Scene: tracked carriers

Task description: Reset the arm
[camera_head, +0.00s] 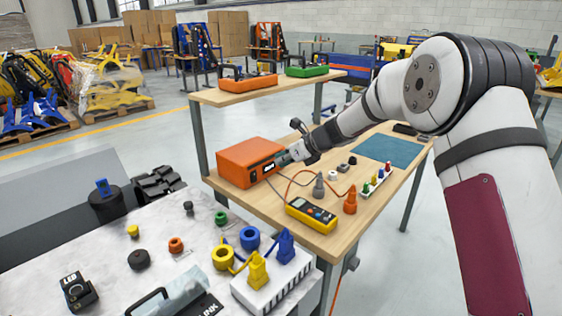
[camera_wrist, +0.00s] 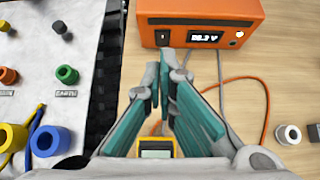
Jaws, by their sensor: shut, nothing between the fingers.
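My arm reaches in from the right in the head view, out over the wooden table (camera_head: 228,199). My gripper (camera_head: 287,157) is in front of the orange power supply box (camera_head: 238,170). In the wrist view my gripper (camera_wrist: 164,82) has its teal-padded fingers together and holds nothing. The orange box (camera_wrist: 215,16) is just beyond the fingertips there, with a lit display. I cannot tell whether the fingers touch it. A yellow multimeter (camera_head: 311,214) lies near the table's front; in the wrist view it (camera_wrist: 155,148) is partly hidden between my fingers.
Orange and grey cone-shaped plugs (camera_head: 350,201), a white strip with coloured pegs (camera_head: 376,181) and a teal mat (camera_head: 388,150) are on the table. Leads run across it. A raised shelf (camera_head: 268,90) stands behind. A pale bench (camera_head: 205,235) with coloured sockets is at front left.

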